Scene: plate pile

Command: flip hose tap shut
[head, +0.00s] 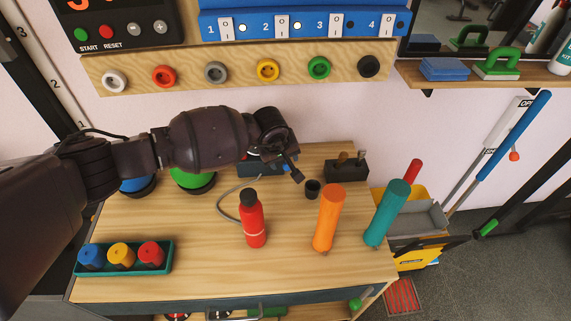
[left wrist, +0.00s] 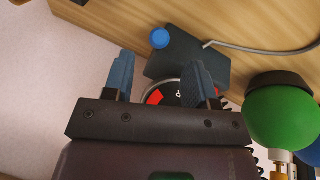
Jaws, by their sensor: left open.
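A dark box (head: 248,169) sits at the back of the wooden bench (head: 190,235), partly hidden by my left arm. In the left wrist view the box (left wrist: 205,62) bears a round blue knob (left wrist: 160,38), and a grey hose (left wrist: 262,48) leaves its side. The hose (head: 222,197) curves over the bench in the head view. I cannot tell for sure which part is the tap's handle. My left gripper (head: 290,165) is above the back of the bench, by the box. In the left wrist view its fingers (left wrist: 160,80) are apart and empty, with a round red-and-black dial (left wrist: 157,97) showing between them.
A red bottle (head: 253,222), an orange cylinder (head: 328,220), a teal cylinder (head: 386,215) and a small dark cup (head: 312,190) stand on the bench. A green round object (head: 192,180) is under my arm. A teal tray (head: 165,266) is front left. The bench's front middle is clear.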

